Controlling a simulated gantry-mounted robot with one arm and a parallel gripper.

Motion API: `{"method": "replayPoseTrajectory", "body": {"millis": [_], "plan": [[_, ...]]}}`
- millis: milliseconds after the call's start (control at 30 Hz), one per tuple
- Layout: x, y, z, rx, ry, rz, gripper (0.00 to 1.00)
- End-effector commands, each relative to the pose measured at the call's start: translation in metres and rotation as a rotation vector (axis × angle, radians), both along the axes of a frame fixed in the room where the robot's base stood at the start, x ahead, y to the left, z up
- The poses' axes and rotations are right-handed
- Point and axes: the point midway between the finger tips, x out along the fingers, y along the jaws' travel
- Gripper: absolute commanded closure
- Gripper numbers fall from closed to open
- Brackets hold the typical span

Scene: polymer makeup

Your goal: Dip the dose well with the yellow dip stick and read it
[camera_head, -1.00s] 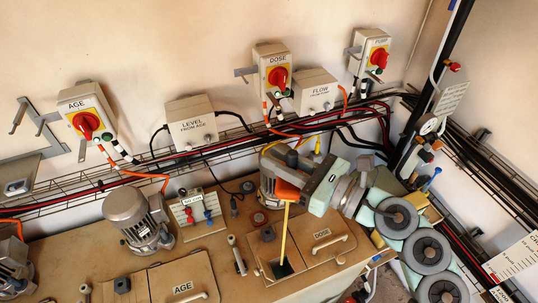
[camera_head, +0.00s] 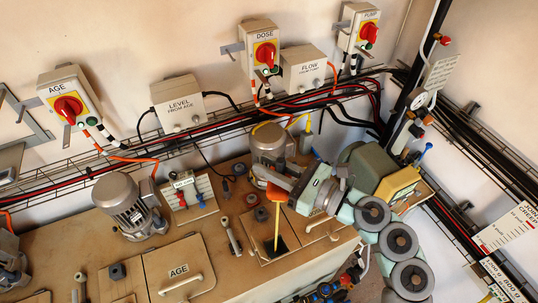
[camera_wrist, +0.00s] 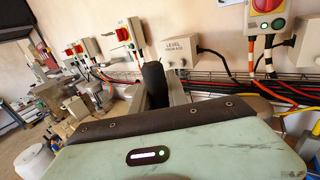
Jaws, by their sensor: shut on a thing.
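My gripper (camera_head: 277,184) is shut on the orange top of the yellow dip stick (camera_head: 277,226). The stick hangs nearly upright below the jaws. Its lower end meets the dark square opening of the dose well (camera_head: 288,243) in the bench top and seems to be inside it; the tip and its depth are hidden. The DOSE hatch lid (camera_head: 322,230) lies just right of the opening, and my arm covers much of it. The wrist view shows my mint-green gripper body and a dark finger (camera_wrist: 154,85); the stick is hidden there.
A grey motor (camera_head: 270,148) stands close behind the well. A grey-green box (camera_head: 370,168) and a yellow box (camera_head: 398,183) are behind my arm. The AGE hatch (camera_head: 180,270) and another motor (camera_head: 128,203) are to the left. A ruled level chart (camera_head: 508,228) hangs at far right.

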Motion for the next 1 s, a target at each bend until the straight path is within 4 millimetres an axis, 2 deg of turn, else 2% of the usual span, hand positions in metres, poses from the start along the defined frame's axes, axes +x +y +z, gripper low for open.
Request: {"method": "replayPoseTrajectory", "body": {"millis": [100, 1000], "plan": [[0.0, 0.0, -0.017, 0.002, 0.002, 0.0, 1.0], [0.0, 0.001, -0.134, 0.0, 0.001, 0.001, 1.0]]}}
